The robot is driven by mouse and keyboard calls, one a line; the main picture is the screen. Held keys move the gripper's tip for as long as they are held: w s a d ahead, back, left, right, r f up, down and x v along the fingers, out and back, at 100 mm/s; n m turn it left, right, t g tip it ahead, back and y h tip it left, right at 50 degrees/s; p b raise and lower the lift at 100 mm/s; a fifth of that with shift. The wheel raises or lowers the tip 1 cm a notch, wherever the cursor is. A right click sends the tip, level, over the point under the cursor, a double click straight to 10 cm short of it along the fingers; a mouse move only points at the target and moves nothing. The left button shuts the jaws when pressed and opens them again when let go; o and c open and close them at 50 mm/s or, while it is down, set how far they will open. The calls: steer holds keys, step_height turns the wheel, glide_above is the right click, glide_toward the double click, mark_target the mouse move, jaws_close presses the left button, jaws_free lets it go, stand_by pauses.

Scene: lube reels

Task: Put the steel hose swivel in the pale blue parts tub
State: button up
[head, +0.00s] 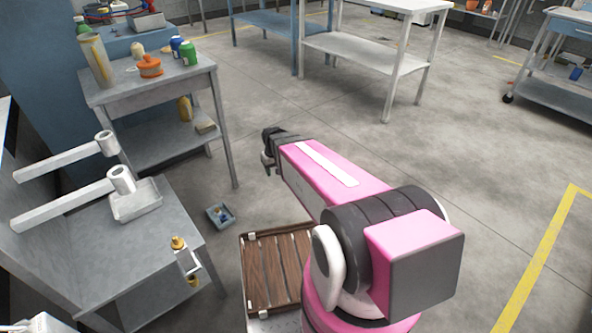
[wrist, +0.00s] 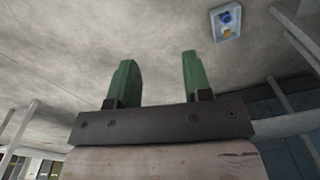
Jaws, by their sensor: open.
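The pale blue parts tub (head: 211,223) sits on the concrete floor between the two benches, with small blue, white and orange items inside. It also shows in the wrist view (wrist: 217,33), at the upper right. I cannot pick out the steel hose swivel with certainty. A small steel-coloured block (head: 188,262) with brass-coloured ends is at the right edge of the near grey bench; I cannot tell what it is. My gripper (wrist: 158,60) has its two green fingers apart with nothing between them. In the head view its dark end (head: 268,150) is in the air beyond the tub.
A farther bench (head: 110,92) holds bottles, cans and an orange item (head: 150,67). A slatted brown pallet (head: 280,262) lies beside my base. Open floor (head: 440,170) extends to the right.

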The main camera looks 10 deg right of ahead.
steer(key=s+d+r+m, duration=0.2)
steer(key=s+d+r, duration=0.5)
steer(key=s, duration=0.4)
steer(key=shift+r+m, duration=0.3)
steer(key=shift+r, duration=0.5)
steer(key=shift+s, duration=0.1)
